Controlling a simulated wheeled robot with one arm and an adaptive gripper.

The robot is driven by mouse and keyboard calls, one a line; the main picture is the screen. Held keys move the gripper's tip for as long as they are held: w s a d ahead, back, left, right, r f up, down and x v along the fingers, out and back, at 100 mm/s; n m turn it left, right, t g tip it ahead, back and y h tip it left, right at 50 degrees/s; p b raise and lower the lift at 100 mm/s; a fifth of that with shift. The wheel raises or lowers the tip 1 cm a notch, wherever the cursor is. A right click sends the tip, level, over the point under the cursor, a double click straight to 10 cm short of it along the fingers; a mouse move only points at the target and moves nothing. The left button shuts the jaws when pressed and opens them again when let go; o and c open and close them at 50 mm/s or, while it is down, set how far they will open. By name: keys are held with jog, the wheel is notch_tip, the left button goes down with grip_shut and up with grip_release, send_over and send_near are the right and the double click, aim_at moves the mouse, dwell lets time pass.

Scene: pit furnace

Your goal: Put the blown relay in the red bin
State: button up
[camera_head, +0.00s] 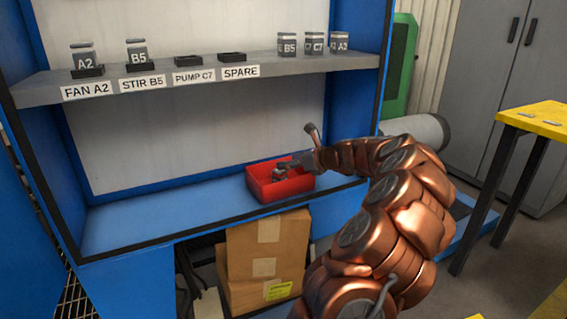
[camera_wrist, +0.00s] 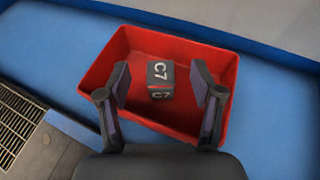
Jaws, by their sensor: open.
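The red bin (camera_head: 262,186) stands on the blue lower shelf, and it also shows in the wrist view (camera_wrist: 100,82). A dark relay marked C7 (camera_wrist: 160,78) is inside the bin, near its middle. My gripper (camera_head: 284,170) is over the bin; in the wrist view my gripper (camera_wrist: 160,88) is open, with one finger on each side of the relay. In the head view the relay is largely hidden by the gripper and bin wall.
The upper shelf (camera_head: 200,83) holds relays A2 (camera_head: 83,58) and B5 (camera_head: 138,52) in sockets. The PUMP C7 socket (camera_head: 188,61) and SPARE socket (camera_head: 232,57) are empty. Relays B5, C7 (camera_head: 314,43) and A2 stand at the right. Cardboard boxes (camera_head: 265,260) sit below.

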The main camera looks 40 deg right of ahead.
jog(key=p+v, duration=0.2)
jog(key=v, duration=0.6)
jog(key=shift+s+r, duration=0.15)
jog(key=shift+s, duration=0.2)
